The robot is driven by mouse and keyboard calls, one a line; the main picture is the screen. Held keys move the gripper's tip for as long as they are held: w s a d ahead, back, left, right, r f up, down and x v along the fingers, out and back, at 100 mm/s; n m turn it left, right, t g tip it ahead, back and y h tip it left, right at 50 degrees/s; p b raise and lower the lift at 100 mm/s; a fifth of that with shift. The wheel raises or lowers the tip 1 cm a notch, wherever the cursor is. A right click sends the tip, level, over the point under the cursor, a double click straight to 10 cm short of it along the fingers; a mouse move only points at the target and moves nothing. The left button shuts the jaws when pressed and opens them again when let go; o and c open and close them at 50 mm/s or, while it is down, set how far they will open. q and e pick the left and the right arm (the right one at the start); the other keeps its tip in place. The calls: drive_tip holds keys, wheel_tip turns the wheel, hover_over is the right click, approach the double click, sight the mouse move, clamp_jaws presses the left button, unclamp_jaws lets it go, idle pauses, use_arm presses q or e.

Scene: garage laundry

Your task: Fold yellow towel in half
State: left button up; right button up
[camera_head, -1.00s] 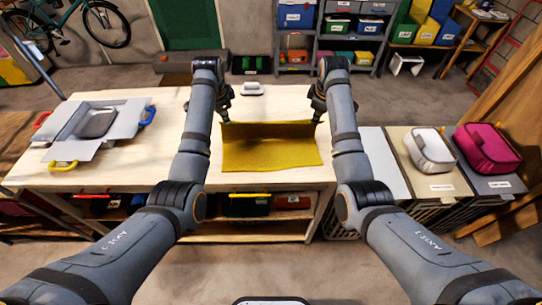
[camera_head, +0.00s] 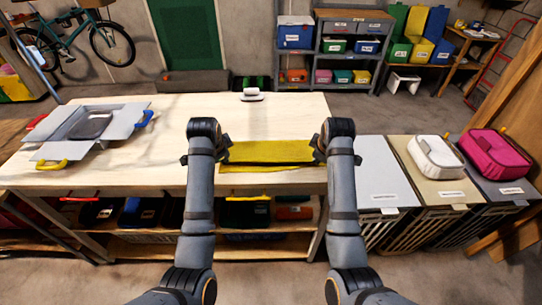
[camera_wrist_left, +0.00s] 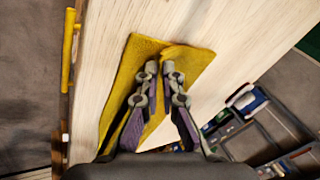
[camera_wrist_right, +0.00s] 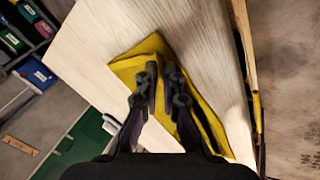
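The yellow towel (camera_head: 268,152) lies on the table with its upper layer brought over toward the front, and a strip of the lower layer shows along the front edge. My left gripper (camera_head: 228,150) is at the towel's left end and my right gripper (camera_head: 319,150) at its right end. In the left wrist view, the fingertips (camera_wrist_left: 160,68) are close together on the towel (camera_wrist_left: 130,70). In the right wrist view, the fingertips (camera_wrist_right: 161,70) also close on the towel (camera_wrist_right: 135,65). Each gripper seems to pinch an upper corner, slightly above the table; the pinched cloth is partly hidden.
The pale wooden table (camera_head: 180,120) is clear behind and left of the towel. A white item on a small tray (camera_head: 251,95) stands at the back. An open grey box (camera_head: 85,130) is at the left. Lidded hampers (camera_head: 385,180) stand right of the table.

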use_arm(q)
drive_tip(key=o, duration=0.8)
use_arm(e)
drive_tip(key=o, duration=0.8)
drive_tip(key=shift+c, duration=0.2)
drive_tip(key=shift+r, duration=0.1)
